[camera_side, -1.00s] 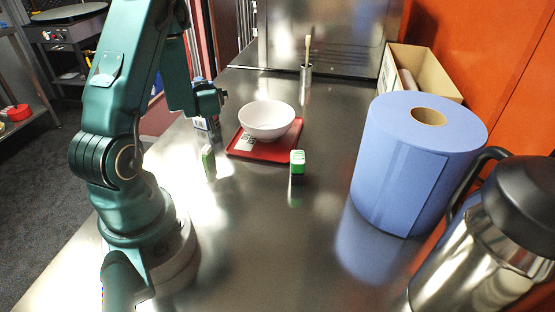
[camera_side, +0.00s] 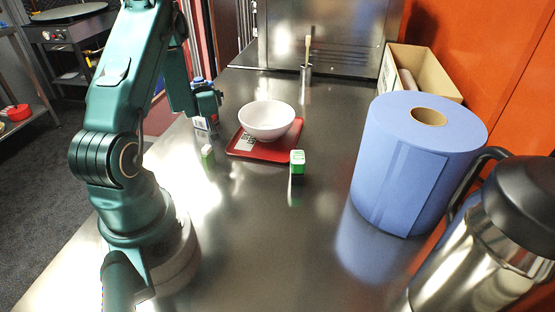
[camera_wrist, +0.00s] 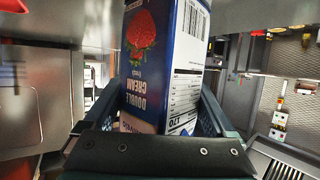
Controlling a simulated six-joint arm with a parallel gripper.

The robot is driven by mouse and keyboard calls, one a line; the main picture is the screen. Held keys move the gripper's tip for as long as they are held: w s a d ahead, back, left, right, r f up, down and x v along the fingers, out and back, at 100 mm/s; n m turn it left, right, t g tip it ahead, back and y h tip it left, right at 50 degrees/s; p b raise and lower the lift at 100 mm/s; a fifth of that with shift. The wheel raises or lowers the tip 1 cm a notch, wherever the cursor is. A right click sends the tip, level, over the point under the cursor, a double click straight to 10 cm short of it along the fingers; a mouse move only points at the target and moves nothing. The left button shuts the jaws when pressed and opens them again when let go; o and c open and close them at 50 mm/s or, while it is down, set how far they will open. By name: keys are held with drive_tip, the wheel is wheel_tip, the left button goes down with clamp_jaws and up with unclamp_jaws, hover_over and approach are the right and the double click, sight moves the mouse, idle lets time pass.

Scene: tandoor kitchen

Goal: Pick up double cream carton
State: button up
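The double cream carton (camera_wrist: 150,75) is dark blue with a red strawberry picture and a white label side. It fills the middle of the wrist view, with its lettering upside down. My gripper (camera_wrist: 162,108) has one finger along each side of the carton; whether both press on it cannot be told. In the side view the carton (camera_side: 203,124) stands at the left edge of the steel counter, with a blue cap on top. My gripper (camera_side: 208,100) is at its upper part and hides some of it.
A red tray (camera_side: 285,151) with a white bowl (camera_side: 266,120) stands close to the right of the carton. A blue paper roll (camera_side: 405,165), steel flask (camera_side: 490,235) and cardboard box (camera_side: 425,70) line the right.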

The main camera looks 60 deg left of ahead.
clamp_jaws()
drive_tip(key=shift+r, duration=0.1)
